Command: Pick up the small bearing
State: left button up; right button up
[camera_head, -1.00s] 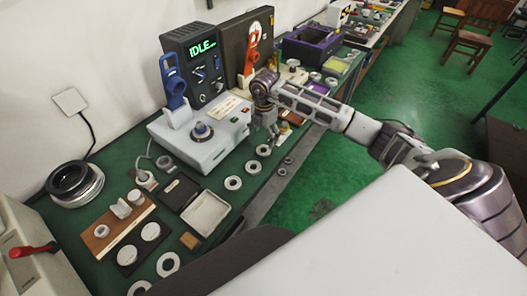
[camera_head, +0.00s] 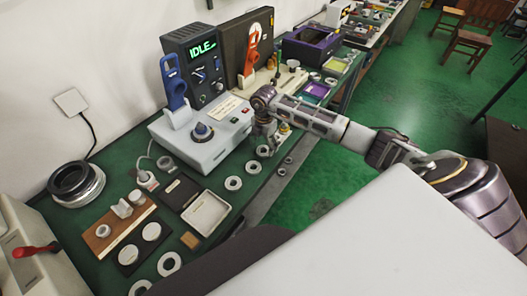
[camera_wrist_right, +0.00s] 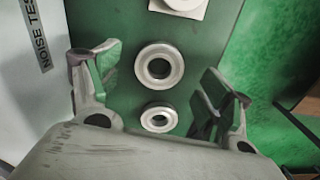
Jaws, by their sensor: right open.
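Two metallic bearing rings lie flat on the green bench mat in the right wrist view: a larger one (camera_wrist_right: 159,69) and a small bearing (camera_wrist_right: 159,117) just below it. My right gripper (camera_wrist_right: 160,88) is open, with one finger on each side of the rings and nothing held. In the head view my right gripper (camera_head: 268,140) points down beside the white tester, close to a ring (camera_head: 263,152) at its tips. The gripper hides part of the mat there. My left gripper is not in view.
The white tester box (camera_head: 205,145) stands left of the gripper. More rings (camera_head: 233,183) lie nearer on the mat, and small ones (camera_head: 281,171) lie along the bench edge. A pale square piece (camera_wrist_right: 178,8) lies beyond the larger ring. An open tray (camera_head: 206,213) is nearer.

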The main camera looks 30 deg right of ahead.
jog(key=shift+f, duration=1.2)
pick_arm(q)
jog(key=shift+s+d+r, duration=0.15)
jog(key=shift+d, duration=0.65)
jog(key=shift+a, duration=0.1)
